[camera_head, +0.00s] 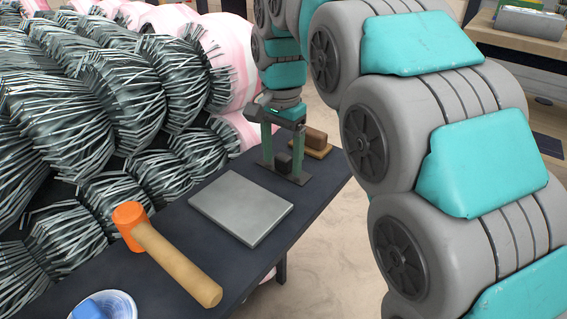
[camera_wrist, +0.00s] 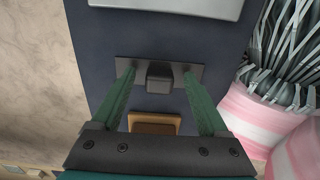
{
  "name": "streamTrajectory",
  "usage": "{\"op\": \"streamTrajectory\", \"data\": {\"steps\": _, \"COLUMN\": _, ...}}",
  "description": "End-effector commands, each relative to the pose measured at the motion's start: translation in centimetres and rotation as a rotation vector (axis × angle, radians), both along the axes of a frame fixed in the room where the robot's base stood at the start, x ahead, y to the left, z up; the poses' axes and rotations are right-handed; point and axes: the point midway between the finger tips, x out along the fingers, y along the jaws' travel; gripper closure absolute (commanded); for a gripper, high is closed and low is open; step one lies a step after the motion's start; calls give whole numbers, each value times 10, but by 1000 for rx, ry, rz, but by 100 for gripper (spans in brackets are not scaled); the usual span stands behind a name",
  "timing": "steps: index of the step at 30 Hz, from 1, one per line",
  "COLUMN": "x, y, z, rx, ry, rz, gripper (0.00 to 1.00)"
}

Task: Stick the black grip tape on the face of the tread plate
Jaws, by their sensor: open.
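The tread plate (camera_head: 240,207) is a flat grey square lying on the dark table. Its edge shows at the top of the wrist view (camera_wrist: 165,7). The black grip tape (camera_wrist: 159,76) appears to be the dark flat strip with a raised black block at its middle. It lies on the table beyond the plate, and shows in the head view (camera_head: 284,162). My gripper (camera_head: 282,167) points down over it, open. In the wrist view my gripper (camera_wrist: 157,72) has one green finger on each side of the block, with gaps between.
A mallet with an orange head (camera_head: 131,222) and wooden handle lies left of the plate. A brown block (camera_head: 315,139) on a tan base sits behind my gripper. A dish with a blue item (camera_head: 100,307) is at the near end. Wire bundles and pink-white rolls crowd the left.

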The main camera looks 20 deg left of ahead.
Motion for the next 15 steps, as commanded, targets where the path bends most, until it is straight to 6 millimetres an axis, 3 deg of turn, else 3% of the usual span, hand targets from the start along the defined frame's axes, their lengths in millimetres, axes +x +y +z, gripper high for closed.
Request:
{"op": "streamTrajectory", "data": {"steps": 9, "x": 0, "y": 0, "z": -5, "rx": 1, "ry": -1, "rz": 0, "gripper": 24}}
{"op": "streamTrajectory", "data": {"steps": 15, "x": 0, "y": 0, "z": -5, "rx": 0, "ry": -1, "rz": 0, "gripper": 46}}
